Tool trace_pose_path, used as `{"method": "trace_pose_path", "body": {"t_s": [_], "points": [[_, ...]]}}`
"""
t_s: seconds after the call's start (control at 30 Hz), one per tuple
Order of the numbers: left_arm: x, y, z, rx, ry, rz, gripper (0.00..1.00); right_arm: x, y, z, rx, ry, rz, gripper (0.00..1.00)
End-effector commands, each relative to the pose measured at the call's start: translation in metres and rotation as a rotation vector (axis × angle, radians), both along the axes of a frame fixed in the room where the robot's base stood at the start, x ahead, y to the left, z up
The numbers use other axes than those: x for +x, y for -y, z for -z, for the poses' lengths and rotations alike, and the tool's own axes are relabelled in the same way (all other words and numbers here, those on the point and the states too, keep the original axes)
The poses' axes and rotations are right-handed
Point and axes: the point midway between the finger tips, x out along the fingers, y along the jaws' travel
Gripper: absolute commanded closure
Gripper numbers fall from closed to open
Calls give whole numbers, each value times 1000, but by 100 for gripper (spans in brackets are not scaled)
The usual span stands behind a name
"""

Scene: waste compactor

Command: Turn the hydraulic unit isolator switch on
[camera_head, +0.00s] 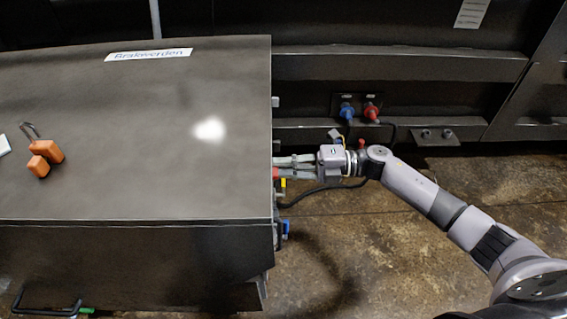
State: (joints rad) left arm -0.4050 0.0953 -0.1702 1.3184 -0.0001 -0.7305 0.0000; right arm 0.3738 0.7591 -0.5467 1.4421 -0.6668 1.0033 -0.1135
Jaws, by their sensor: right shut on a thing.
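The hydraulic unit is a large dark grey metal box (150,268) filling the left half of the view. On its right side a small patch of red and yellow (283,184) shows, which looks like the isolator switch. Most of it is hidden by the box edge and my gripper. My right gripper (279,167) reaches in from the right, its fingers level and pointing left at that side. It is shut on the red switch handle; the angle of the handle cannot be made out. My left gripper is not in view.
A blue connector (285,228) sits low on the box's right side. Blue (347,110) and red (371,112) hose couplings are on the dark compactor behind. A black cable runs beneath my gripper. The floor (400,250) at right is open.

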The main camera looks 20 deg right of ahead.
Motion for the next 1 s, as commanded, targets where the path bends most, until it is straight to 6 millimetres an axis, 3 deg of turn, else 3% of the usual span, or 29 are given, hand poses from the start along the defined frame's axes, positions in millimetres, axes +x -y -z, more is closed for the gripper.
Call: {"method": "trace_pose_path", "body": {"t_s": [0.27,0.3,0.57,0.87,1.0], "points": [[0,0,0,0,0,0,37,0,0,1,1,-4,1,100],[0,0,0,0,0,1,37,0,0,1,1,-4,1,87],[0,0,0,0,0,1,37,0,0,0,1,-2,0,69],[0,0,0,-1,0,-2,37,0,1,0,0,-1,0,69],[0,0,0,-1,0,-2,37,-4,13,1,-1,-2,2,69]]}}
